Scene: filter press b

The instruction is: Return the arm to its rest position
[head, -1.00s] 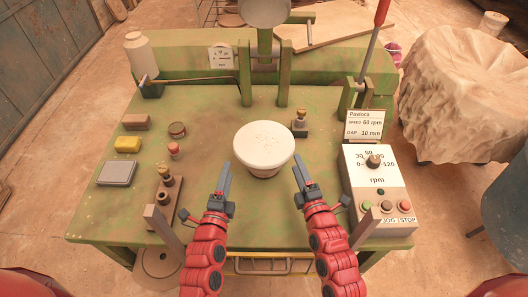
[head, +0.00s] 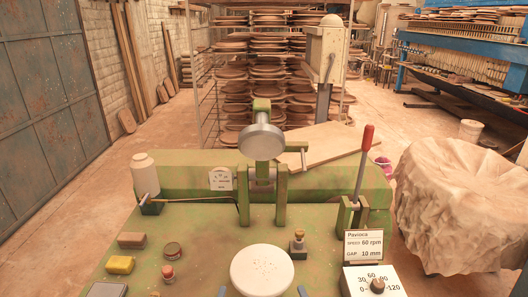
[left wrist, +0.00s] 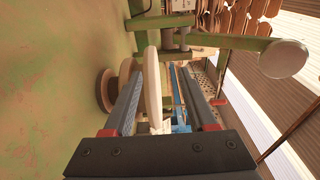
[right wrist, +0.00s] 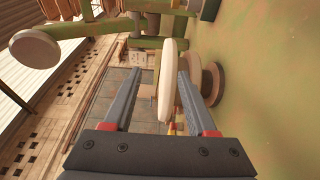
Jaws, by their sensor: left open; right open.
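My left gripper (left wrist: 162,76) is open and empty. Its fingertip also shows at the bottom edge of the head view (head: 222,291). My right gripper (right wrist: 158,75) is open and empty, with a fingertip at the bottom edge of the head view (head: 302,291). A round white-topped piece (head: 262,268) stands on the green bench between and beyond the two grippers. Its pale edge shows between the fingers in the left wrist view (left wrist: 152,95) and the right wrist view (right wrist: 167,85), with no grip on it. Both arms are otherwise below the head view.
The green bench (head: 215,225) carries a press head (head: 262,142) and a red-handled lever (head: 364,160). A control box (head: 355,283) stands right, a white bottle (head: 146,175) left, with small blocks and a yellow sponge (head: 120,265). A draped mound (head: 455,205) stands beyond the right edge.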

